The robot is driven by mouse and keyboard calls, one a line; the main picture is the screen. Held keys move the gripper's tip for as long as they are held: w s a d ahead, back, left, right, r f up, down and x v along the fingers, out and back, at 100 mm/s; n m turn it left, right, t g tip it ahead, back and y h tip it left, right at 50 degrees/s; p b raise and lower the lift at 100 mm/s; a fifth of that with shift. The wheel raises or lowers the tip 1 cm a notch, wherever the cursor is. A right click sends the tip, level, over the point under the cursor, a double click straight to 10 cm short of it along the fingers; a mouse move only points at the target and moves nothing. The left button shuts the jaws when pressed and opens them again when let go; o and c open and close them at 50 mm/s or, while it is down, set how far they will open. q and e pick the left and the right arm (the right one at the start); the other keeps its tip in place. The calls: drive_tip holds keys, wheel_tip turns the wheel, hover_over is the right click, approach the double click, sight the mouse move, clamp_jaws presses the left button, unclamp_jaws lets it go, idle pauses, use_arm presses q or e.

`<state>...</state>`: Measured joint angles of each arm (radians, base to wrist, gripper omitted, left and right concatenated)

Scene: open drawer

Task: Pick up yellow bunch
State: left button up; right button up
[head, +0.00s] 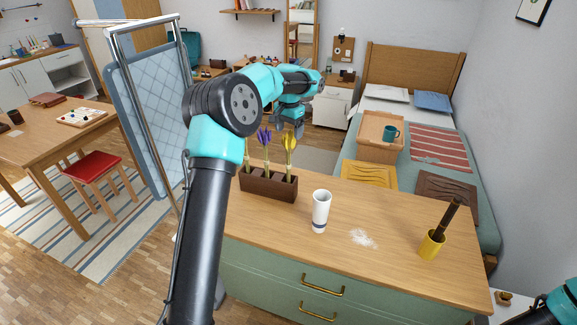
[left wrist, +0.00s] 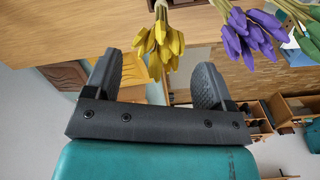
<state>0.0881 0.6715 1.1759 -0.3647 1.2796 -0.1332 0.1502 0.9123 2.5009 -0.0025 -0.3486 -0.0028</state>
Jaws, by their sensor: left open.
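The yellow bunch (head: 289,143) of tulips stands upright in the right slot of a dark brown wooden holder (head: 268,187) on the dresser top. In the left wrist view the yellow bunch (left wrist: 160,42) hangs from the top edge, its blossoms just ahead of the space between my fingers. My left gripper (head: 291,127) is open and empty at blossom height, right by the yellow bunch. Both its fingers (left wrist: 158,80) show in the left wrist view. A purple bunch (head: 265,138) stands in the middle slot. My right gripper is out of view.
A green bunch (left wrist: 309,36) is beyond the purple one; my left arm partly hides that end of the holder. A white cup (head: 321,211), a white powder patch (head: 363,238) and a yellow pot (head: 432,245) holding a dark brown stick are on the dresser.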

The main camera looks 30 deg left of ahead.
sight(288, 139)
use_arm(q)
wheel_tip(288, 139, down, 4)
drive_tip(key=shift+a+f, duration=0.1)
drive_tip(key=shift+c, duration=0.2)
idle(0.3)
drive_tip(key=c, duration=1.2)
